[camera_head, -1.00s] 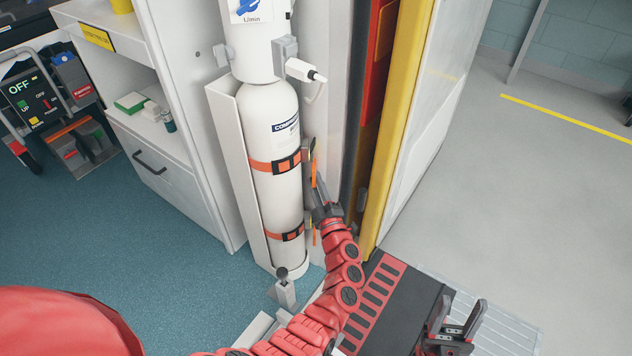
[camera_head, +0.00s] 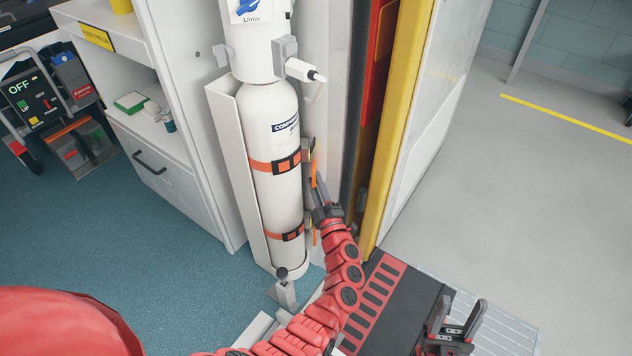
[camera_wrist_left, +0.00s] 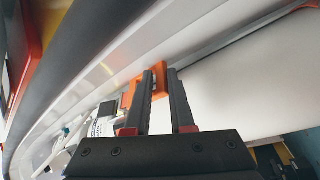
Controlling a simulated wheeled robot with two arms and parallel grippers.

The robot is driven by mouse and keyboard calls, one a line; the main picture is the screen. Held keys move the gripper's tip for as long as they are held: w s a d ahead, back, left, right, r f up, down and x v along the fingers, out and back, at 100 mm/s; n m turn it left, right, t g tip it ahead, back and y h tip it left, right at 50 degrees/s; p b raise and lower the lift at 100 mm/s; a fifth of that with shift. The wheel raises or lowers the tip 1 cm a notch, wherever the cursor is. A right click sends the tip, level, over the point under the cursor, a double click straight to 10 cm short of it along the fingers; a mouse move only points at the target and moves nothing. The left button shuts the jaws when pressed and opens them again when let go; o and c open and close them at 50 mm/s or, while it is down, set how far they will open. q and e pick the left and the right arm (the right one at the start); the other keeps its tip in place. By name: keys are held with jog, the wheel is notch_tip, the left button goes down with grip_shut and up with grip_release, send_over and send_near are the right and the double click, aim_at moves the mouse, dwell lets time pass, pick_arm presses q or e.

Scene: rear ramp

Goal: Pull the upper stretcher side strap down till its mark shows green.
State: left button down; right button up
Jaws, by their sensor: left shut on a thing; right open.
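The upper stretcher side strap (camera_head: 262,166), orange with a dark buckle, runs around a white cylinder (camera_head: 285,205). Its orange tail (camera_head: 314,174) hangs at the cylinder's right side. My left gripper (camera_head: 313,182) reaches up from below and is shut on this tail. In the left wrist view an orange piece of strap (camera_wrist_left: 154,75) sits at the tips of my left gripper (camera_wrist_left: 166,75). The strap's mark is too small for me to tell its colour. My right gripper (camera_head: 464,322) is open and empty at the lower right.
A lower orange strap (camera_head: 275,235) also crosses the cylinder, with its own tail beside it. A yellow post (camera_head: 385,150) and white door panel (camera_head: 430,120) stand close on the right. A small lever (camera_head: 284,283) stands at the cylinder's foot. Blue floor (camera_head: 170,260) at the left is clear.

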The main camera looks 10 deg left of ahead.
pick_arm(q)
jog(key=shift+s+a+f, duration=0.1)
jog(key=shift+f, duration=0.05)
notch_tip(320, 180, down, 4)
jog(key=shift+r+b, duration=0.2)
jog(key=shift+b, duration=1.05)
jog(key=c, duration=0.9)
grip_release()
jog(key=shift+c, duration=0.2)
jog(key=shift+o, duration=0.3)
jog(key=shift+r, duration=0.1)
jog(key=p+v, duration=0.4)
jog(key=v, duration=1.3)
jog(key=shift+s, duration=0.25)
